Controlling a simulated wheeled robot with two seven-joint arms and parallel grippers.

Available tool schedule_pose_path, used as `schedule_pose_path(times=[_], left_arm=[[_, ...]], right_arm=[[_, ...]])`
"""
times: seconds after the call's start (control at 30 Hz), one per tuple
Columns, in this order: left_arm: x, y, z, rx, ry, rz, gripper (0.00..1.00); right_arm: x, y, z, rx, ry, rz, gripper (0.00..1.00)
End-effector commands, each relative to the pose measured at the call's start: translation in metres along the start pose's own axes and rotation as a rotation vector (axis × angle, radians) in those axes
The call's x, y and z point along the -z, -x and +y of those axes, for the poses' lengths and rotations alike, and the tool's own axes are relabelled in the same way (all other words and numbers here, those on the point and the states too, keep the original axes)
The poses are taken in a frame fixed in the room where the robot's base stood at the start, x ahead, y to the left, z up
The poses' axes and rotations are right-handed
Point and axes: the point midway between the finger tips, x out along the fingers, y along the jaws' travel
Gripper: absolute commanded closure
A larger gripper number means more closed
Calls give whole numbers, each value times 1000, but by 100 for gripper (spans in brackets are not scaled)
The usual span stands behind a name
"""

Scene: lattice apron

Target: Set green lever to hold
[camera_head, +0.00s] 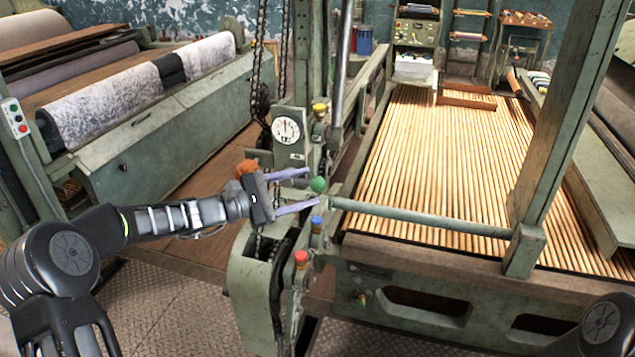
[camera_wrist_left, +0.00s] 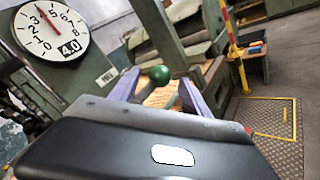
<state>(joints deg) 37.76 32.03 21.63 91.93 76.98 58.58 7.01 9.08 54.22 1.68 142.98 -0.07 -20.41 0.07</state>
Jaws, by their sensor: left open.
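The green lever shows as a round green knob (camera_head: 318,185) on the loom's side frame, between a yellow-topped lever and a blue-topped one. My left gripper (camera_head: 312,187) is open, with its two pale purple fingers pointing at the green knob from the left. In the left wrist view the green knob (camera_wrist_left: 160,75) appears between the fingers near their tips, with gaps on both sides. I cannot tell its exact depth between them. The lever's shaft is mostly hidden, and no hold marking is readable. My right gripper is not in view.
The blue-topped lever (camera_head: 316,222) and red-topped lever (camera_head: 301,258) stand in front, the yellow-topped lever (camera_head: 320,108) behind. A dial gauge (camera_head: 288,130) is close behind the left gripper. A horizontal roller bar (camera_head: 420,218) and slatted bed (camera_head: 440,150) lie to the right.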

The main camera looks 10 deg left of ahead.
Motion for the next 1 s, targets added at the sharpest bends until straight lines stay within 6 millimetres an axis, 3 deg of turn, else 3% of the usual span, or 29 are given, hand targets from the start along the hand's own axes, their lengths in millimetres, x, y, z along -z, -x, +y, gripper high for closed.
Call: schedule_pose_path(times=[0.2, 0.57, 1.0], left_arm=[[-1, -31, 0, 2, 1, -1, 45], [0, -39, -1, 1, 1, 1, 45], [0, -38, -1, 1, 1, 1, 79]], right_arm=[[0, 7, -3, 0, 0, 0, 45], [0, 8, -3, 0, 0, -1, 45], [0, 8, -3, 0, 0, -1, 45]])
